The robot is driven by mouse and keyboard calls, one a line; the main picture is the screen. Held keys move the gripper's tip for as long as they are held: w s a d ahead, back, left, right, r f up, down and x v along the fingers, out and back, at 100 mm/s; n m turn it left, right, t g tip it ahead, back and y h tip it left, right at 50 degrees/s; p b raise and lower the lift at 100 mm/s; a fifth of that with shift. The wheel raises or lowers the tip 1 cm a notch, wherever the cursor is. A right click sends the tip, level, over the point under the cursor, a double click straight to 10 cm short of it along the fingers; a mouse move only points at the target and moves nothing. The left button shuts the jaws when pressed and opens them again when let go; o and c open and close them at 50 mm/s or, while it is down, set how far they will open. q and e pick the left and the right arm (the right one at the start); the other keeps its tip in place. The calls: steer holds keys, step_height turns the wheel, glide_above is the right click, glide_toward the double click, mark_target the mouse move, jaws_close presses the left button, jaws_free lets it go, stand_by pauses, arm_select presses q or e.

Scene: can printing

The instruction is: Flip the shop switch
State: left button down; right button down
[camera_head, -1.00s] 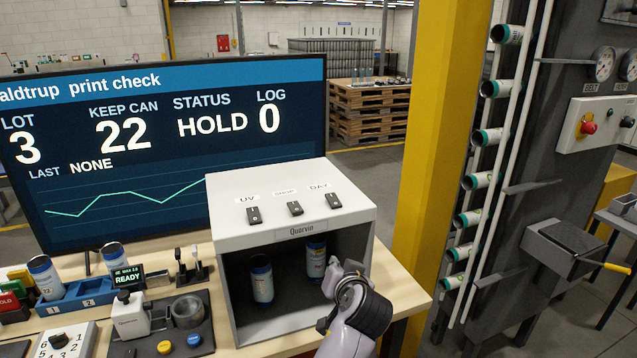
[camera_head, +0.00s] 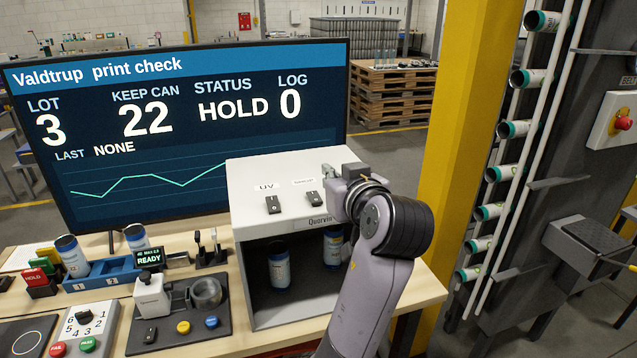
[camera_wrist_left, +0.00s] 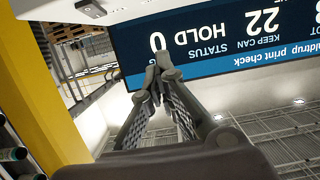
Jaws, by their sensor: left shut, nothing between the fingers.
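The shop switch (camera_head: 314,198) is a small dark rocker on the sloping top of the white Quorvin box (camera_head: 245,232), just below a small label. The UV switch (camera_head: 273,204) sits to its left. The DAY switch is hidden behind my left gripper (camera_head: 328,170). That gripper is shut and empty, at the box top's right side, above and right of the shop switch; contact cannot be told. In the left wrist view its closed fingertips (camera_wrist_left: 160,66) stand in front of the screen, and a dark switch shows at the upper left edge.
The large screen (camera_head: 180,130) stands behind the box and reads HOLD. Cans (camera_head: 279,264) stand inside the box. A yellow post (camera_head: 468,130) rises at the right.

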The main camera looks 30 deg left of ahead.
arm_select(q)
steer(key=p, duration=0.4)
glide_above(318, 197)
steer(key=shift+s+d+f, duration=0.15)
steer(key=shift+s+f, duration=0.05)
steer(key=shift+f, duration=0.2)
steer(key=shift+s+d+f, duration=0.1)
steer(key=shift+s+f, duration=0.05)
steer(key=shift+f, duration=0.25)
steer(key=f, duration=0.1)
steer(key=f+p, duration=0.1)
steer(key=f, duration=0.1)
steer(key=shift+w+a+f+p, duration=0.25)
steer(key=shift+a+p, duration=0.05)
steer(key=shift+d+f, duration=0.1)
steer(key=shift+f, duration=0.45)
steer(key=shift+f, duration=0.1)
